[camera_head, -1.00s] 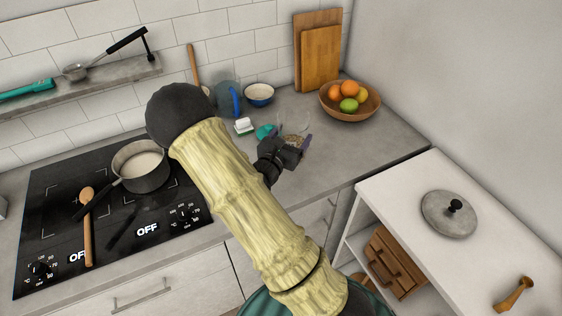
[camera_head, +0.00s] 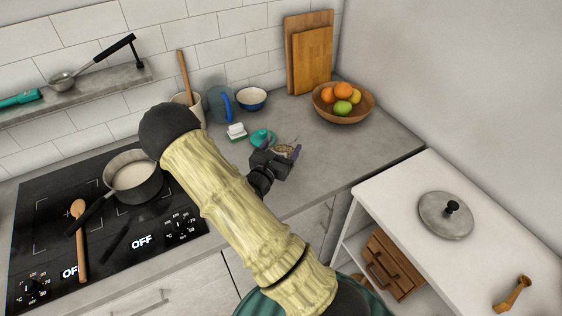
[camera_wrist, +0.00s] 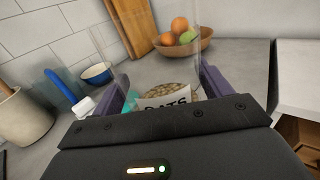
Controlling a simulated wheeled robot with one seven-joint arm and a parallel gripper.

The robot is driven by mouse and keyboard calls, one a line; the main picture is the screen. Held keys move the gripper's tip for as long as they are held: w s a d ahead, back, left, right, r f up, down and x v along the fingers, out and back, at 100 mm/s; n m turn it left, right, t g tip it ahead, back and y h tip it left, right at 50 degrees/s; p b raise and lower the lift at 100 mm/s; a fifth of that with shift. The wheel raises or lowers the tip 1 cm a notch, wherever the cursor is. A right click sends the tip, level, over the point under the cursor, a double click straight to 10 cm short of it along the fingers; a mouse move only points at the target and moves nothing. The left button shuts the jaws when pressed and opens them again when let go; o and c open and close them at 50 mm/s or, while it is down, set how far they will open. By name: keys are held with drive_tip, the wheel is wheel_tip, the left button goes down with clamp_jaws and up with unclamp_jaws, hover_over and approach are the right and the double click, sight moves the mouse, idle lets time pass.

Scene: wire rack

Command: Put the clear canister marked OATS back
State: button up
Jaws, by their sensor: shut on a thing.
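The clear canister (camera_wrist: 170,92) stands between the two purple fingers of my gripper (camera_wrist: 168,88) in the wrist view. Its label reads OATS in part, and oats show in its lower part. My gripper is shut on it. In the head view my gripper (camera_head: 284,152) is over the grey counter, with the canister (camera_head: 287,147) mostly hidden behind it. I cannot tell whether the canister touches the counter. A teal lid-like object (camera_head: 262,138) lies just left of the gripper.
A fruit bowl (camera_head: 345,112) and cutting boards (camera_head: 308,62) are at the back right. A pot (camera_head: 135,182) sits on the hob. Counter right of the gripper is clear.

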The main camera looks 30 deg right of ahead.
drive_tip(key=shift+f, duration=0.8)
drive_tip(key=shift+f+p, duration=0.45)
drive_tip(key=shift+f, duration=1.65)
drive_tip(key=shift+s+d, duration=0.1)
drive_tip(key=shift+f, duration=0.2)
drive_tip(key=o, duration=1.2)
drive_tip(key=shift+r, duration=0.15)
